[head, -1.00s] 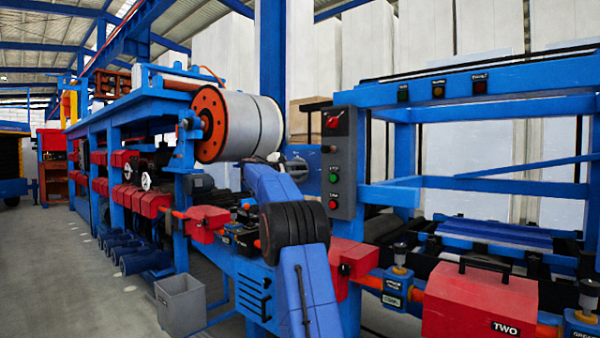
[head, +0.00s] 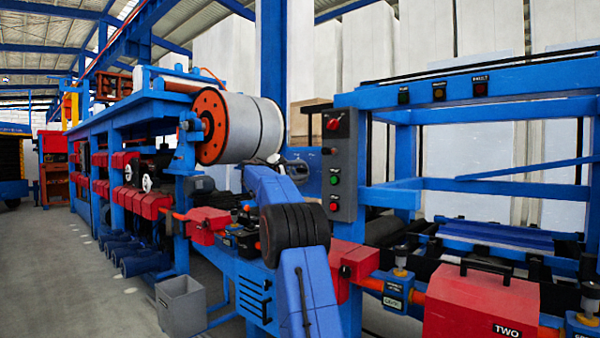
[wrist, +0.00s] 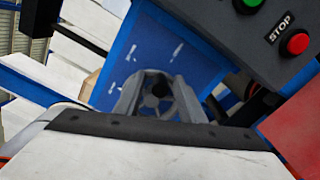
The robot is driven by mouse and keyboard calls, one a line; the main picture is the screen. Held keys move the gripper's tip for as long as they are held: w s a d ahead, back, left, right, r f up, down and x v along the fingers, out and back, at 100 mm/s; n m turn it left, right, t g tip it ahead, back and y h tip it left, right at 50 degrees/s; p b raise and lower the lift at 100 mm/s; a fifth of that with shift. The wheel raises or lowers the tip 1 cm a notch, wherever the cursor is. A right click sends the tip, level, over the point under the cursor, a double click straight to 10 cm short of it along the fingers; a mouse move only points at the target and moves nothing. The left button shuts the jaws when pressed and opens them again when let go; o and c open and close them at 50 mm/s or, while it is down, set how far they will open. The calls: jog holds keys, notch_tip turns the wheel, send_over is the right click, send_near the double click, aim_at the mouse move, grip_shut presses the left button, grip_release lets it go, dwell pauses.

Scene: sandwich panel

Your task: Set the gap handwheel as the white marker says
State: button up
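The gap handwheel (wrist: 157,97) is a small grey spoked wheel with a dark hub, in front of a blue panel (wrist: 150,40) in the wrist view. White marks (wrist: 178,50) stand on the panel around the wheel, at its upper left, upper right and left. I cannot tell their meaning. My gripper (wrist: 158,85) points at the panel, its two grey fingers apart on either side of the wheel. I cannot tell whether they touch the rim. In the head view my gripper (head: 297,168) is small, beside the grey control box, and hides the wheel.
A grey control box (head: 341,165) with a red knob and green and red buttons stands right of my gripper; its STOP button (wrist: 298,43) is close in the wrist view. A large roll (head: 240,127) is at left. A red box marked TWO (head: 480,303) is at lower right.

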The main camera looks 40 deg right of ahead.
jog(key=s+a, duration=0.1)
jog(key=a, duration=1.6)
jog(key=shift+s+a, duration=0.15)
jog(key=shift+s, duration=0.05)
jog(key=s+a+f+m+t+y, duration=0.1)
jog(key=s+a+f+y, duration=0.8)
jog(key=s+a+f, duration=1.1)
jog(key=s+a+f+m+t+y, duration=0.2)
jog(key=s+a+f+y, duration=0.7)
jog(key=s+a+f, duration=1.1)
jog(key=s+f+m, duration=0.2)
jog(key=s, duration=0.6)
jog(key=shift+s+a+m+t, duration=0.15)
jog(key=shift+a+m+t, duration=0.05)
jog(key=shift+m+t, duration=0.1)
jog(key=shift+f, duration=0.1)
jog(key=shift+c, duration=0.5)
jog(key=shift+d, duration=0.15)
